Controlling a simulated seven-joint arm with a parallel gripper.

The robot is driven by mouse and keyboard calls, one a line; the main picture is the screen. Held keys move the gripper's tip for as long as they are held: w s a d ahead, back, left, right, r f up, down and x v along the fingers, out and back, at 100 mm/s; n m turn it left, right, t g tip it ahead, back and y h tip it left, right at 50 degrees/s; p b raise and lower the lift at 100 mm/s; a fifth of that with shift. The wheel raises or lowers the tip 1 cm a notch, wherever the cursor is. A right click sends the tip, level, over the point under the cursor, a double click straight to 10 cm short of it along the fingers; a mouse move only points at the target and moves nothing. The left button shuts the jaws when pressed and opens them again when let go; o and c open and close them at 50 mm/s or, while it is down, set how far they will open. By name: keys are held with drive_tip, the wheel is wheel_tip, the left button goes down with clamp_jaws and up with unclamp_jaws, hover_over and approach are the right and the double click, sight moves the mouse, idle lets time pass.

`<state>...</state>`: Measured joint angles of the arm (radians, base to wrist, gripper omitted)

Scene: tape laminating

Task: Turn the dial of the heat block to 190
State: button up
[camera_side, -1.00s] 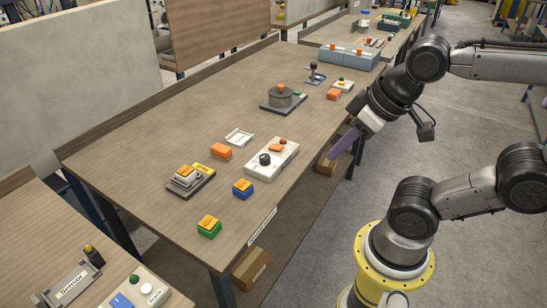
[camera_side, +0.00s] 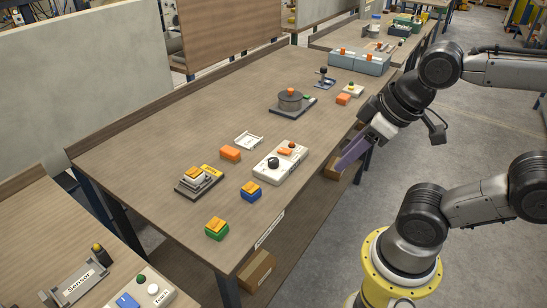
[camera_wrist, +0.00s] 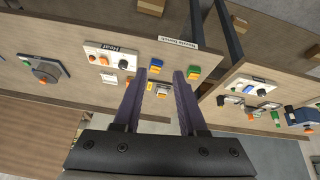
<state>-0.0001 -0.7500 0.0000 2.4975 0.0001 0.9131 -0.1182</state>
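The heat block is a white box (camera_side: 281,168) near the table's front edge, with a black round dial (camera_side: 273,162), an orange part and a red button on top. In the wrist view, the white box (camera_wrist: 92,50) bears a "Heat" label and its dark dial (camera_wrist: 123,64). The dial's setting is too small to read. My gripper (camera_side: 346,162) hangs beyond the table's front edge, to the right of the block and apart from it. In the wrist view, its two purple fingers (camera_wrist: 160,75) stand apart with nothing held between them.
Blue and green blocks with yellow tops (camera_side: 250,191) (camera_side: 216,228) stand near the block. An orange block (camera_side: 230,153), a white tray (camera_side: 249,140) and a grey stacked fixture (camera_side: 199,182) lie behind or left of it. A round grey device (camera_side: 290,101) is farther back.

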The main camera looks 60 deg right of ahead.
drive_tip(key=o, duration=0.3)
drive_tip(key=r+n, duration=0.1)
drive_tip(key=w+r+n, duration=0.1)
drive_tip(key=shift+w+r+n, duration=0.25)
drive_tip(key=shift+r+n, duration=0.1)
drive_tip(key=shift+n, duration=0.05)
drive_tip(key=shift+o, duration=0.2)
drive_tip(key=w+r+n, duration=0.2)
drive_tip(key=w+n, duration=0.1)
drive_tip(key=w, duration=0.1)
drive_tip(key=n+g, duration=0.4)
drive_tip(key=g, duration=0.2)
hover_over(273, 159)
wheel_tip(273, 159, down, 10)
wheel_tip(273, 159, down, 13)
drive_tip(key=shift+s+r, duration=0.1)
drive_tip(key=shift+r, duration=0.05)
clamp_jaws()
